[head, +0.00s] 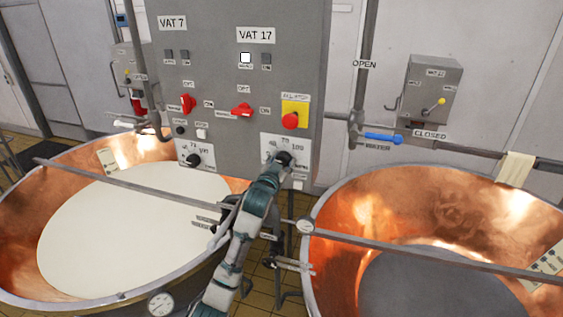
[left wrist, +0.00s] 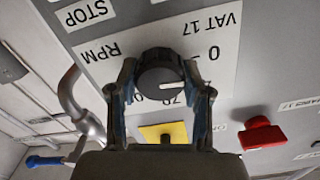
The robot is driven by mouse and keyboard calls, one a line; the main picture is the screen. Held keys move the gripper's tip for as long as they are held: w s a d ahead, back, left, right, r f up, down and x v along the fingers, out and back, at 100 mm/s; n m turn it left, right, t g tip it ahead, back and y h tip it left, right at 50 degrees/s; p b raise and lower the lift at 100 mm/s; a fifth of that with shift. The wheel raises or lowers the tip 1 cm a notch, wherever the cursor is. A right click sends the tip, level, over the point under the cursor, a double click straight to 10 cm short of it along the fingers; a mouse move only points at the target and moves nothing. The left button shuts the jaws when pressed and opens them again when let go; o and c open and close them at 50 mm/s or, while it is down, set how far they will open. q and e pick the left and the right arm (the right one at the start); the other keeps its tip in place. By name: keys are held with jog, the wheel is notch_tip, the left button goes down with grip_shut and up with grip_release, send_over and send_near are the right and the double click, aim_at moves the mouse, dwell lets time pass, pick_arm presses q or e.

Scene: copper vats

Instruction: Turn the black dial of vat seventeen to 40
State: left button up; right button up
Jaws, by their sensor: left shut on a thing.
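The black dial (left wrist: 160,72) of vat seventeen sits on a white plate (left wrist: 110,65) marked VAT 17 and RPM, upside down in the left wrist view. A white line on the dial points to the right of that picture, below the 0 mark. My left gripper (left wrist: 163,92) is shut on the dial, one finger at each side. In the head view my left gripper (head: 281,160) covers most of the dial, below the VAT 17 label (head: 255,35). My right gripper is not in view.
The grey panel (head: 222,70) also bears the vat 7 dial (head: 193,160), red switches (head: 242,110) and a red stop button (head: 290,120) on yellow. Copper vats stand left (head: 75,165) and right (head: 345,215), with rails (head: 440,255) across them. A blue-handled valve (head: 383,138) is right.

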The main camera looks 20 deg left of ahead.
pick_arm(q)
jog(key=shift+r+m, duration=0.3)
jog(key=shift+m, duration=0.9)
jog(key=m, duration=0.3)
jog(key=shift+m, duration=0.9)
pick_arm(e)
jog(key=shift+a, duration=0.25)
pick_arm(q)
jog(key=shift+f, duration=0.1)
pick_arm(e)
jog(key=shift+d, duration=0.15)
pick_arm(q)
jog(key=shift+d, duration=0.1)
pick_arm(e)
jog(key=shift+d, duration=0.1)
pick_arm(q)
jog(key=o, duration=1)
jog(key=shift+c, duration=0.2)
jog(key=shift+o, duration=1)
jog(key=shift+d+f, duration=0.1)
jog(key=shift+f, duration=0.05)
